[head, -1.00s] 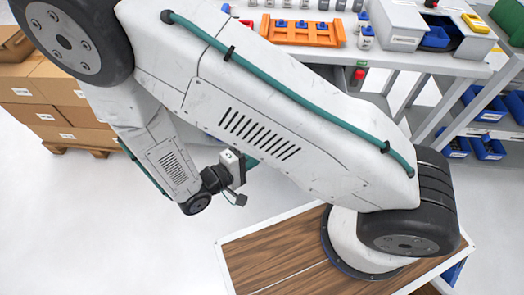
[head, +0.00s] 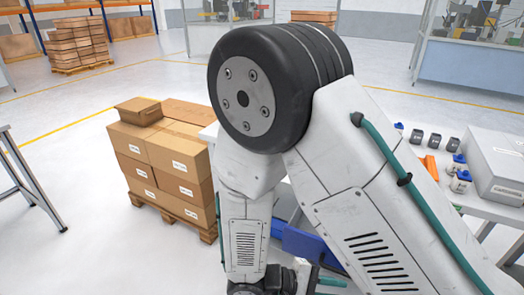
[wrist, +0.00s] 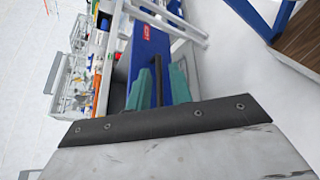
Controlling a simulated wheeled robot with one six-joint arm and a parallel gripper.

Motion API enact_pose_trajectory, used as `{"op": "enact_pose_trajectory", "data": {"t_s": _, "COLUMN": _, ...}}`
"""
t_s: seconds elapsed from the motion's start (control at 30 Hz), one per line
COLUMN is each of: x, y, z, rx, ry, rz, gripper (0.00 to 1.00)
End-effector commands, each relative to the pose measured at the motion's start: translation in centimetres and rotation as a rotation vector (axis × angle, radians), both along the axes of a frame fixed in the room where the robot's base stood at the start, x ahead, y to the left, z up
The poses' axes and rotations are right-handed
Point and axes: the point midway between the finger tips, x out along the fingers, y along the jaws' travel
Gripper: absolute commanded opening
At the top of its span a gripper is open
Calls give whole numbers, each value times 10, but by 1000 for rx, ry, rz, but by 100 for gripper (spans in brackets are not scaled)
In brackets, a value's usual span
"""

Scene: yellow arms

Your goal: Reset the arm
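My arm, white and grey with black joint covers and a teal hose, fills the middle and right of the head view. It is bent at a large black joint, and its forearm hangs down from there. My gripper (wrist: 163,84) shows in the wrist view as two teal fingers standing apart, with a blue surface and a dark bar visible between them. I see nothing clearly held. In the head view the gripper is mostly cut off at the bottom edge, and only a bit of teal shows.
Cardboard boxes (head: 168,150) are stacked on a pallet left of my forearm. A white workbench (head: 490,208) with a grey case (head: 497,160) and small parts stands at the right. A blue panel (head: 312,246) shows behind the arm. Open floor (head: 90,235) lies at the left.

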Motion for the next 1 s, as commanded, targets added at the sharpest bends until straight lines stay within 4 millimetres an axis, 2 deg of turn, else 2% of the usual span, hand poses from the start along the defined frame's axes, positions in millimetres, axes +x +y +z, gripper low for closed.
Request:
{"op": "enact_pose_trajectory", "data": {"t_s": 0.3, "x": -13, "y": -14, "z": 77, "rx": 329, "ry": 142, "rz": -242, "gripper": 21}}
{"op": "enact_pose_trajectory", "data": {"t_s": 0.53, "x": -23, "y": -28, "z": 130, "rx": 622, "ry": 142, "rz": -359, "gripper": 21}}
{"op": "enact_pose_trajectory", "data": {"t_s": 0.77, "x": -35, "y": -43, "z": 179, "rx": 903, "ry": 41, "rz": -421, "gripper": 21}}
{"op": "enact_pose_trajectory", "data": {"t_s": 1.0, "x": -51, "y": -63, "z": 226, "rx": 1138, "ry": -170, "rz": -458, "gripper": 21}}
